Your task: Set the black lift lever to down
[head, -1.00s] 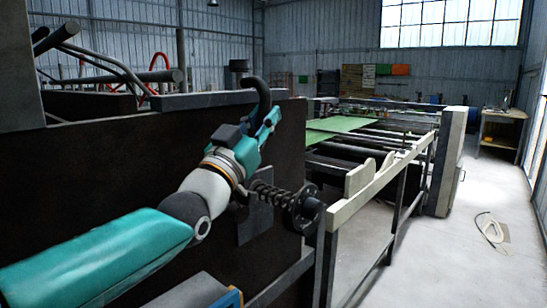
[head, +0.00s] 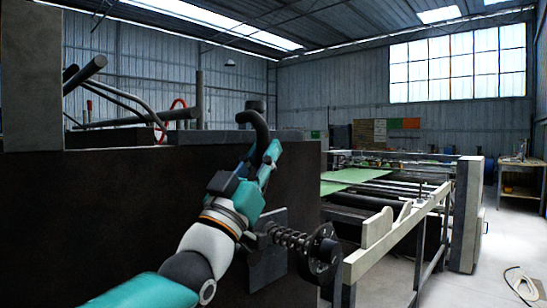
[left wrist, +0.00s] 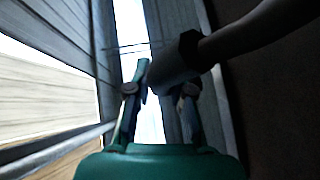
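The black lift lever (head: 256,122) is a dark bent tube at the top edge of the dark machine panel, curving over and down on its near side. My left gripper (head: 269,155) is at the lever's lower end, its fingers pointing up beside it. In the left wrist view, the lever's thick cylindrical end (left wrist: 172,66) comes in from the right at the fingertips of my left gripper (left wrist: 163,85). The fingers are apart, and the cylinder overlaps the right fingertip. I cannot tell whether they touch it. My right gripper is out of view.
The dark panel (head: 110,215) stands close behind my left arm. A spring-loaded shaft with a round black disc (head: 320,255) juts out beside the wrist. A rail frame (head: 400,235) and green sheets (head: 350,180) lie to the right. The floor at far right is mostly clear.

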